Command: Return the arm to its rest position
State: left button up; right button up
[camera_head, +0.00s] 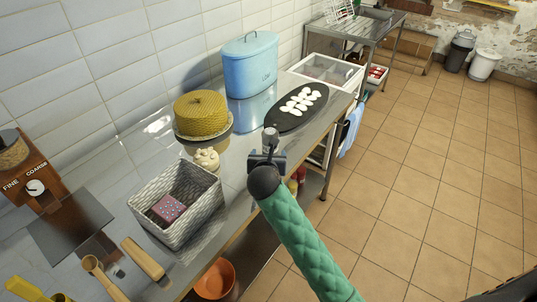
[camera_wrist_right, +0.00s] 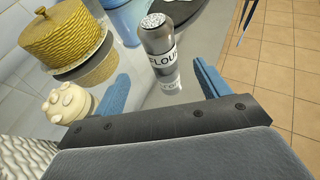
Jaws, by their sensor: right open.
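My right arm, with a green padded sleeve (camera_head: 305,245), reaches in from the bottom over the front edge of the metal counter. Its gripper (camera_head: 267,160) is open and empty. It also shows in the right wrist view (camera_wrist_right: 160,74), with its two blue fingers spread wide. A flour shaker (camera_wrist_right: 160,38) with a speckled top stands upright on the counter just beyond the fingertips. The shaker also shows in the head view (camera_head: 270,138), partly hidden behind the gripper. My left gripper is not in view.
A grey woven basket (camera_head: 195,228) holds a patterned box (camera_head: 168,209). A small cream-coloured item (camera_head: 206,158), a yellow woven dome (camera_head: 201,112), a blue bin (camera_head: 250,66) and a dark oval tray (camera_head: 297,112) stand along the counter. The tiled floor (camera_head: 430,170) at right is clear.

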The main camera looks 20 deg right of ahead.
dwell(0.3)
jog(key=s+d+f+m+g+y, duration=0.1)
jog(key=s+f+m+g+y, duration=0.3)
jog(key=s+m, duration=0.7)
jog(key=s+f+m+g+h, duration=0.1)
jog(key=s+f+m+g, duration=0.1)
jog(key=s+f+m, duration=0.85)
jog(key=s+d+f+m+g+y, duration=0.1)
jog(key=s+m+g+y, duration=0.15)
jog(key=s+m, duration=0.95)
jog(key=s+a+f+n+g, duration=0.1)
jog(key=s+f, duration=0.1)
jog(key=f, duration=1.1)
jog(key=s+a+f+n, duration=0.1)
jog(key=s+f, duration=0.2)
jog(key=f, duration=1.1)
jog(key=s+a+f+n+g, duration=0.1)
jog(key=s+f, duration=0.1)
jog(key=f, duration=1.1)
jog(key=shift+s+a+f+g, duration=0.15)
jog(key=shift+s+f+g, duration=0.2)
jog(key=shift+s, duration=0.05)
jog(key=shift+n, duration=0.25)
